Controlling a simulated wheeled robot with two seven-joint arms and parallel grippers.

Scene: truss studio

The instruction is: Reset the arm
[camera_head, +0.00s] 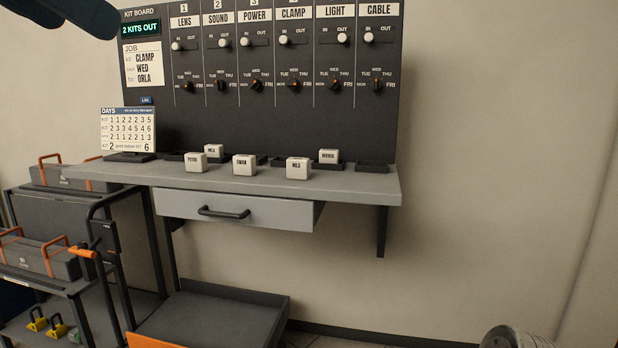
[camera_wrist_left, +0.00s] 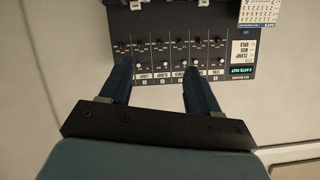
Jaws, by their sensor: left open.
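My left gripper (camera_wrist_left: 158,68) is open in the left wrist view, its two dark fingers apart with nothing between them. In the head view, dark parts of my left gripper (camera_head: 84,24) show at the top left corner, cut off by the edge. The kit board (camera_head: 270,115) stands on the wall behind a shelf. It also shows upside down in the left wrist view (camera_wrist_left: 165,73), beyond the fingers, which overlap it in the picture. I cannot tell the exact distance. My right gripper is in neither view.
The grey shelf (camera_head: 350,186) holds several white labelled blocks, such as one block (camera_head: 298,168), and a days calendar (camera_head: 127,131). Its drawer (camera_head: 270,211) is shut. A cart (camera_head: 60,288) with orange-handled cases stands at left. The wall at right is clear.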

